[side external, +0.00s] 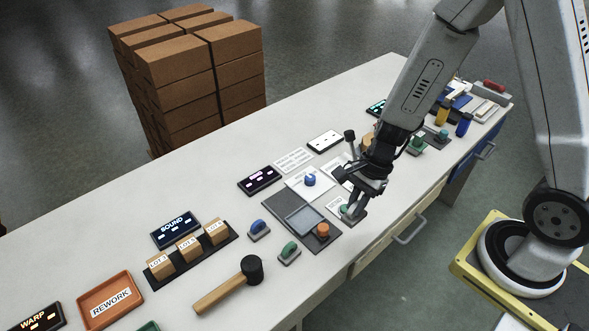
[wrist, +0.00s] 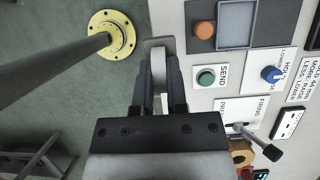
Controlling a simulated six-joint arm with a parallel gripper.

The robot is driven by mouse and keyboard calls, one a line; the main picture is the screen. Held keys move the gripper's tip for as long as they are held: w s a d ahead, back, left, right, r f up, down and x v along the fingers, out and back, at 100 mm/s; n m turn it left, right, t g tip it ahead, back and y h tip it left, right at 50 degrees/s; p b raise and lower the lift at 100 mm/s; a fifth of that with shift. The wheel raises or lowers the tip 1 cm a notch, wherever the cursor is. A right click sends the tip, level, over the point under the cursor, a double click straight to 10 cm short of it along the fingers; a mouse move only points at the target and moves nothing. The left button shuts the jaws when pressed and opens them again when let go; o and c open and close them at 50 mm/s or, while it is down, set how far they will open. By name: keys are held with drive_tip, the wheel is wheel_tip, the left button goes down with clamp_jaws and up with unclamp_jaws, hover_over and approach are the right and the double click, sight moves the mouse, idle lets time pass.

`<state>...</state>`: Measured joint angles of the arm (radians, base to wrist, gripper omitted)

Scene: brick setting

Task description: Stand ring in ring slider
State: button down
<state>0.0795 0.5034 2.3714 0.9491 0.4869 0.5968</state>
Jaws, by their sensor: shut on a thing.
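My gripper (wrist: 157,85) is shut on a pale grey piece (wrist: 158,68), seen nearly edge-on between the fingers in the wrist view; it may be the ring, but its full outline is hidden. In the side view my gripper (side external: 353,205) is low over the front part of the table, beside the green button (side external: 343,211) on the SEND card. I cannot tell which thing is the ring slider. A dark grey board (side external: 283,211) with a grey square-framed panel (side external: 305,219) and an orange knob (side external: 323,230) lies to the gripper's left.
A blue knob (side external: 310,180) on a white card and a black-knobbed lever (side external: 350,137) stand behind. The table's front edge and drawers are close to the gripper.

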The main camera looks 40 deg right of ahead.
drive_tip(key=shift+w, duration=0.1)
drive_tip(key=shift+w+a+f, duration=0.25)
drive_tip(key=shift+w+f, duration=1.3)
drive_tip(key=shift+w, duration=0.65)
drive_tip(key=shift+w+a+f, duration=0.25)
drive_tip(key=shift+w+f, duration=1.35)
drive_tip(key=shift+w, duration=0.65)
drive_tip(key=shift+w+a+f, duration=0.25)
drive_tip(key=shift+w+f, duration=1.3)
drive_tip(key=shift+w, duration=0.65)
drive_tip(key=shift+w+f, duration=0.25)
drive_tip(key=shift+f, duration=1.6)
drive_tip(key=shift+f, duration=0.15)
drive_tip(key=c, duration=0.7)
unclamp_jaws()
drive_tip(key=shift+o, duration=0.2)
